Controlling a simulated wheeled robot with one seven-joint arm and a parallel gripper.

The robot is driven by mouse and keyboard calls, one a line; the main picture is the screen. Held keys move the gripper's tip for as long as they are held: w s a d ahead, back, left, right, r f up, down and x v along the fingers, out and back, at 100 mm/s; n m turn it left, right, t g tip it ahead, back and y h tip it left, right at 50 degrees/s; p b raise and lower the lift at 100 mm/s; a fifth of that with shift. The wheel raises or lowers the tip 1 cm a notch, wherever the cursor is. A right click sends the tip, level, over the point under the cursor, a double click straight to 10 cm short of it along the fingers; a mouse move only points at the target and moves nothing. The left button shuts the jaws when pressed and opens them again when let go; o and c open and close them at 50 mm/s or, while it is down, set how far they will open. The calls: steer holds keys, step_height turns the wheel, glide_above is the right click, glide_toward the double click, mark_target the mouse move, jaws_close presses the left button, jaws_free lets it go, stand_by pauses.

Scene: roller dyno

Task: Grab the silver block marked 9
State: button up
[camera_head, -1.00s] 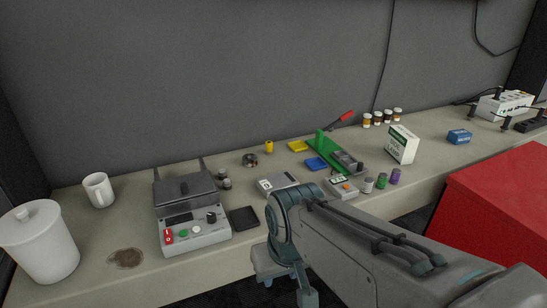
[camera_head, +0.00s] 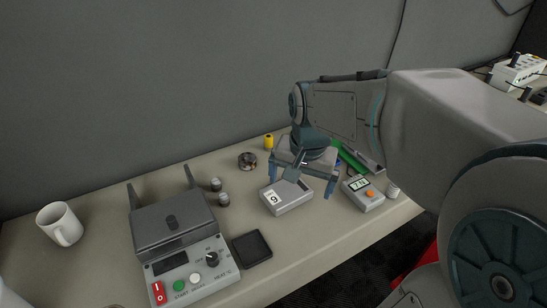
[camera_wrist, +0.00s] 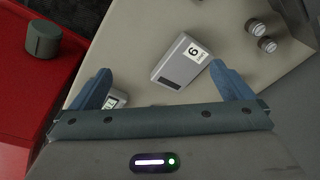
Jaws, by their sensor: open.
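The silver block marked 9 (camera_head: 287,198) lies flat on the bench, its white label with a 9 on the left end. It also shows in the wrist view (camera_wrist: 184,63), lying beyond and between my two fingers. My gripper (camera_head: 303,182) is open and empty, above and just behind the block in the head view. One finger hangs on each side of it. In the wrist view my gripper (camera_wrist: 165,85) has its fingers spread wider than the block. I see no contact with the block.
A dark square pad (camera_head: 252,248) and a hot-press machine (camera_head: 180,245) stand to the left, with two small metal cylinders (camera_head: 220,192) nearby. A red surface (camera_wrist: 40,75) shows in the wrist view.

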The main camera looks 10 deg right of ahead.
steer(key=w+f+m+g+p, duration=0.1)
steer(key=w+f+m+g, duration=0.1)
steer(key=w+m, duration=0.75)
steer(key=n, duration=0.2)
glide_above(286, 190)
step_height(286, 190, down, 8)
steer(key=shift+w+f+p, duration=0.1)
steer(key=shift+p, duration=0.35)
steer(key=shift+f+p, duration=0.55)
steer(key=shift+f, duration=2.15)
steer(key=c, duration=1.2)
steer(key=shift+r, duration=0.1)
